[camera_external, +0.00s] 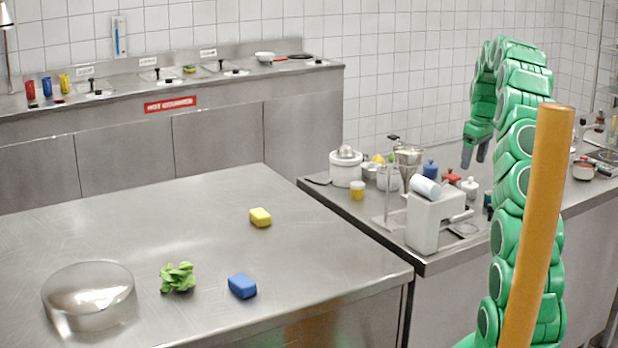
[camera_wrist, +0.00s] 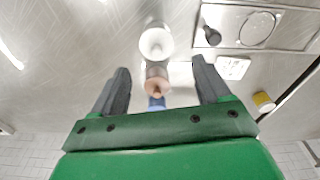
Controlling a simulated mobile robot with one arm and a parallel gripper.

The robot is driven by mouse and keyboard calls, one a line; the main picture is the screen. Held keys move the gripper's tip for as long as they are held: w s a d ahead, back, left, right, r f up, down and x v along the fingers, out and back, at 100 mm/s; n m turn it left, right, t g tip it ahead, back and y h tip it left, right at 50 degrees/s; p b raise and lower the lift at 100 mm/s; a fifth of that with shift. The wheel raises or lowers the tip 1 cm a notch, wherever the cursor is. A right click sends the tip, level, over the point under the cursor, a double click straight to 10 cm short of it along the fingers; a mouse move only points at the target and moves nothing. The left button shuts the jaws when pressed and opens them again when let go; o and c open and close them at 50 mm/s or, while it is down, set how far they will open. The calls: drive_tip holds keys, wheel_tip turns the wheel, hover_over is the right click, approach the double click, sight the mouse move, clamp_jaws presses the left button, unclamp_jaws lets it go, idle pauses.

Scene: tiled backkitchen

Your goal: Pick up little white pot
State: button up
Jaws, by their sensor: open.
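The little white pot (camera_external: 469,188), with a small knob on top, stands on the right steel counter behind the white machine. In the wrist view, a round white pot (camera_wrist: 156,42) seen from above appears to be the same one, just beyond the fingertips and between their lines. My gripper (camera_external: 474,157) points down above the counter, above the pots and apart from them. Its two dark fingers (camera_wrist: 160,70) are spread with nothing held between them. A brownish-topped pot (camera_wrist: 157,80) and a blue pot (camera_wrist: 156,103) line up behind the white one.
A red-lidded pot (camera_external: 452,177) and a blue pot (camera_external: 430,168) stand close to the white pot. The white machine (camera_external: 432,220) is in front. A juicer (camera_external: 346,168) and yellow cup (camera_external: 357,190) stand left. The front table (camera_external: 330,260) holds sponges and is mostly clear.

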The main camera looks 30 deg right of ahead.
sight(471, 178)
drive_tip(key=shift+w+d+f, duration=0.1)
drive_tip(key=shift+w+f, duration=0.1)
drive_tip(key=shift+f, duration=1.55)
drive_tip(key=shift+w+d+f, duration=0.1)
drive_tip(key=shift+w+f, duration=0.1)
drive_tip(key=shift+f, duration=1.55)
clamp_jaws()
